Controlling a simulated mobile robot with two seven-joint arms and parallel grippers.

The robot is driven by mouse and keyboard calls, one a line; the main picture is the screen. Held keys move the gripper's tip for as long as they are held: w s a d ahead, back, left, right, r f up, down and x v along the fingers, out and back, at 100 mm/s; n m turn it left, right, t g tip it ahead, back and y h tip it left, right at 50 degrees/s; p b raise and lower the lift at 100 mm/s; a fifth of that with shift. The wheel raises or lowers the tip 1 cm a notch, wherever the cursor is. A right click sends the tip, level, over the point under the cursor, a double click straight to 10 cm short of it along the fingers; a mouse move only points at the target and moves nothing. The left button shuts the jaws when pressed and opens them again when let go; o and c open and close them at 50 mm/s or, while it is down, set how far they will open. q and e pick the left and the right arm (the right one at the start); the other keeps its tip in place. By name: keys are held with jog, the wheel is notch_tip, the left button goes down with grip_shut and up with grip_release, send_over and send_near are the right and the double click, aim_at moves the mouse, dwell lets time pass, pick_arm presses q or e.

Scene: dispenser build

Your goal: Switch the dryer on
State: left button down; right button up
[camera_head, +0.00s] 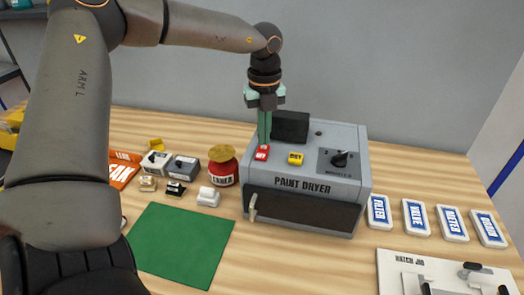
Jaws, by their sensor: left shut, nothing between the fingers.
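The paint dryer (303,183) is a grey box with a dark front panel and a handle at its left. On its top are a red switch (261,153), a yellow switch (295,159), a black dial (339,159) on a dark plate, and a black raised block at the back. My left gripper (265,144) points straight down with its green fingers together and nothing held. Its tips are at the red switch's back edge; I cannot tell whether they touch it. My right gripper is not in view.
Left of the dryer stand a red jar with a tan lid (222,166) and several small blocks. A green mat (181,246) lies in front. At right are several blue-labelled tiles (415,217) and a white hatch jig (440,270). A wall stands behind.

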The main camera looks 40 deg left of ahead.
aim_at(263, 147)
pick_arm(q)
jog(key=shift+f+b, duration=0.6)
jog(key=shift+f, duration=0.05)
jog(key=shift+r, duration=0.15)
jog(key=shift+r+p, duration=2.05)
jog(key=shift+r, duration=1.35)
jog(key=shift+s+f, duration=0.1)
jog(key=shift+s, duration=0.05)
